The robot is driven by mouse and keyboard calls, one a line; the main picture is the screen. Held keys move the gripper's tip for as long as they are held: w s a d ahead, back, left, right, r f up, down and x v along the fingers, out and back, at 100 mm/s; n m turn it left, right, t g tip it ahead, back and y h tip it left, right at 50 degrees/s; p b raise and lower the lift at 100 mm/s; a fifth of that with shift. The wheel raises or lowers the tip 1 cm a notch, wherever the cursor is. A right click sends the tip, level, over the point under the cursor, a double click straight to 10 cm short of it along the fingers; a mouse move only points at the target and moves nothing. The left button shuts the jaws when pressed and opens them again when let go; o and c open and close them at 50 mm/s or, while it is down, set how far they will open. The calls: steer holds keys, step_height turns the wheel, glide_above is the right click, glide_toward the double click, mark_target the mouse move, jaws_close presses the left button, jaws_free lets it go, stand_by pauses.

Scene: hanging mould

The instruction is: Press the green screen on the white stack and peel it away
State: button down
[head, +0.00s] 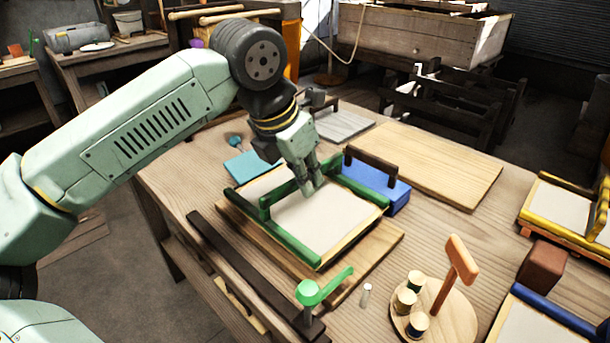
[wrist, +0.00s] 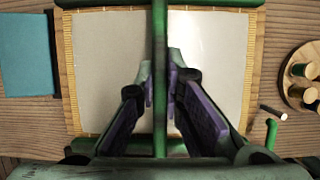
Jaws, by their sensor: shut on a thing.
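The green screen (head: 290,235) has green side rails, a pale sheet with a straw-coloured edge, and a green bar across its middle. It lies low and roughly flat over a wooden board (head: 225,207) on the table. My gripper (head: 311,188) points down at the middle of the screen and is shut on the cross bar. In the wrist view the green bar (wrist: 160,25) runs between the purple-padded fingers (wrist: 160,85), with the pale sheet (wrist: 105,70) beneath. I cannot tell the white stack apart from the screen's pale sheet, nor whether they touch.
A blue block with a dark handle (head: 372,182) stands close behind the screen. A green-headed tool (head: 308,292) and a round stand with several spools (head: 462,318) are in front. A teal sheet (head: 250,166) lies to the left. A bare wooden board (head: 430,165) lies at back right.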

steer(key=shift+s+f+b, duration=0.1)
steer(key=shift+f+b, duration=0.65)
steer(key=shift+f, duration=0.05)
stand_by(1.7)
steer(key=shift+r, duration=0.15)
steer(key=shift+r+p, duration=0.85)
steer(key=shift+r, duration=0.4)
steer(key=shift+r, duration=0.1)
steer(key=shift+r+p, duration=2.3)
steer(key=shift+r, duration=1.15)
